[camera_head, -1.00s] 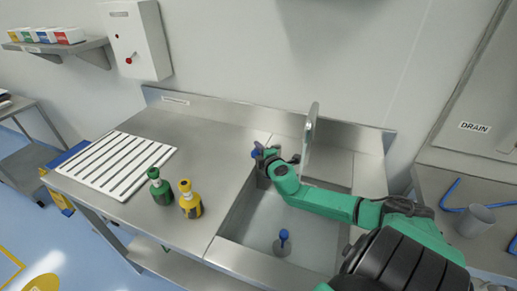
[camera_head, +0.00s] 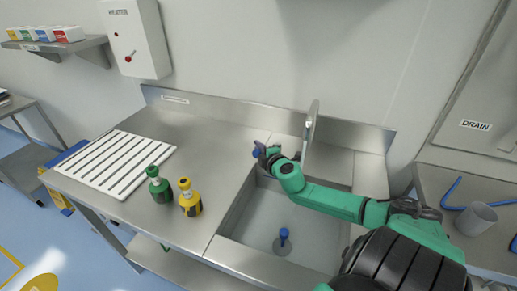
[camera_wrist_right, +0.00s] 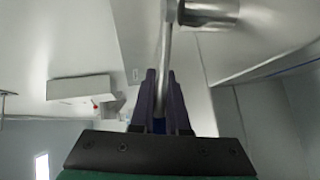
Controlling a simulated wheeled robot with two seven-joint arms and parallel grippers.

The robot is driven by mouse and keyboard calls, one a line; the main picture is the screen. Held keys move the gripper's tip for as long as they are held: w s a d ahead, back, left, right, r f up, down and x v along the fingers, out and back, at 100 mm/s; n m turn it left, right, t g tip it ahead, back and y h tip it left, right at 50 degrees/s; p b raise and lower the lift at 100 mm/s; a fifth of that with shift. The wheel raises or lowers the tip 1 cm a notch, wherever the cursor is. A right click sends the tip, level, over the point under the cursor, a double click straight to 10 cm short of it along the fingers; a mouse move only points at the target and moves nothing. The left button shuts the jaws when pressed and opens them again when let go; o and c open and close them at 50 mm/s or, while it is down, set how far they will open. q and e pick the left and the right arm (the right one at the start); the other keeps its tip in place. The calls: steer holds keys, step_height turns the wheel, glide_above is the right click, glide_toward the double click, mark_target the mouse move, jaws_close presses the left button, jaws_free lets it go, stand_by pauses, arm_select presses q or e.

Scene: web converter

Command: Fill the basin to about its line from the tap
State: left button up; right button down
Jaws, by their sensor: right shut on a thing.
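The steel basin (camera_head: 231,229) is sunk in the counter, with a blue-topped plug (camera_head: 284,235) standing on its floor. I cannot make out the line or tell the water level. The tall steel tap (camera_head: 310,128) rises behind the basin and also shows at the top of the right wrist view (camera_wrist_right: 208,12). My right gripper (camera_head: 262,153) is at the basin's back left corner, shut on the tap's lever, whose blue end (camera_head: 256,152) pokes out. In the right wrist view its dark fingers (camera_wrist_right: 160,100) close around a thin steel rod. My left gripper is out of view.
A green bottle (camera_head: 160,188) and a yellow bottle (camera_head: 190,200) stand left of the basin. A white slatted rack (camera_head: 115,163) lies further left. A grey cup (camera_head: 477,219) and blue tubing (camera_head: 452,194) are on the right-hand counter.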

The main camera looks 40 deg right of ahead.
steer(key=shift+s+a+f+n+t+y+b, duration=0.15)
steer(key=shift+s+f+n+y+b, duration=0.2)
steer(key=shift+y+b, duration=0.25)
steer(key=shift+s+f+n+t+y+b, duration=0.15)
steer(key=shift+s+f+n+y+b, duration=0.1)
steer(key=shift+n+y+b, duration=0.25)
steer(key=shift+s+a+r+n+y+b, duration=0.1)
steer(key=shift+s+r+n+y+b, duration=0.15)
steer(key=shift+n+y, duration=0.4)
steer(key=shift+s+d+r+n+y+b, duration=0.15)
steer(key=shift+s+n+y, duration=0.3)
steer(key=shift+y, duration=0.3)
steer(key=shift+s+a+r+n+y+b, duration=0.15)
steer(key=shift+s+n+y+b, duration=0.1)
steer(key=shift+n+y, duration=0.4)
steer(key=c, duration=0.9)
jaws_free()
steer(key=p+v, duration=0.1)
steer(key=v, duration=1.3)
steer(key=shift+s, duration=0.3)
